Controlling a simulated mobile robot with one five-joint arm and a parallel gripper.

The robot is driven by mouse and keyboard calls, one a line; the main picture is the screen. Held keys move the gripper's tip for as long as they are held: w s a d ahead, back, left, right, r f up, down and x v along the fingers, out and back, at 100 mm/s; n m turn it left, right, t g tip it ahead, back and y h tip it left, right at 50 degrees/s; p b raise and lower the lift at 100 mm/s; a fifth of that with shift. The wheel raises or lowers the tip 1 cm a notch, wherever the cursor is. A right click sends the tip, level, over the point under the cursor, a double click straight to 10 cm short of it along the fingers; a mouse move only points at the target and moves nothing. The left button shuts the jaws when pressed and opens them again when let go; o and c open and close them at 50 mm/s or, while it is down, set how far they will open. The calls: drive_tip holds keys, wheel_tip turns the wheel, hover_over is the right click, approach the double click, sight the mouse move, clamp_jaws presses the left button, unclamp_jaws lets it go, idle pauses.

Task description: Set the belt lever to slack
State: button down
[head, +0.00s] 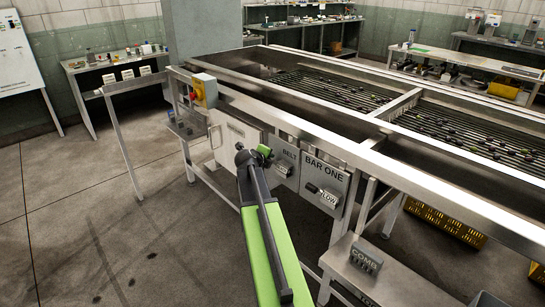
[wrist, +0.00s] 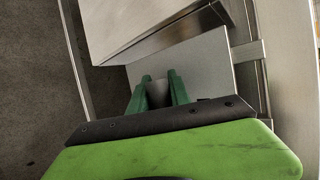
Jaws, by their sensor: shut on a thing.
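The belt panel (head: 291,158), a grey plate marked BELT, is on the front of the sizer frame in the head view. A small pale tag (head: 283,171) shows low on it, too small to read. My gripper (head: 263,151) is at the left edge of this panel. In the wrist view my green fingers (wrist: 160,92) are closed on a grey piece (wrist: 158,93), which I take to be the belt lever. The fingers and my arm hide most of it, so its setting cannot be read.
The BAR ONE panel (head: 325,178), with a tag reading LOW, is just right of the belt panel. A white box (head: 235,139) is to the left. A COMB block (head: 366,258) sits on a low metal shelf. The floor at left is clear.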

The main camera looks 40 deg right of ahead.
drive_tip(key=shift+s+d, duration=0.2)
drive_tip(key=shift+s, duration=0.05)
drive_tip(key=c, duration=1.2)
unclamp_jaws()
drive_tip(key=shift+c, duration=0.2)
drive_tip(key=shift+o, duration=0.2)
drive_tip(key=shift+w+a, duration=0.15)
drive_tip(key=shift+w, duration=0.05)
drive_tip(key=p+v, duration=0.9)
drive_tip(key=v, duration=0.8)
drive_tip(key=shift+a, duration=0.2)
drive_tip(key=shift+r, duration=0.1)
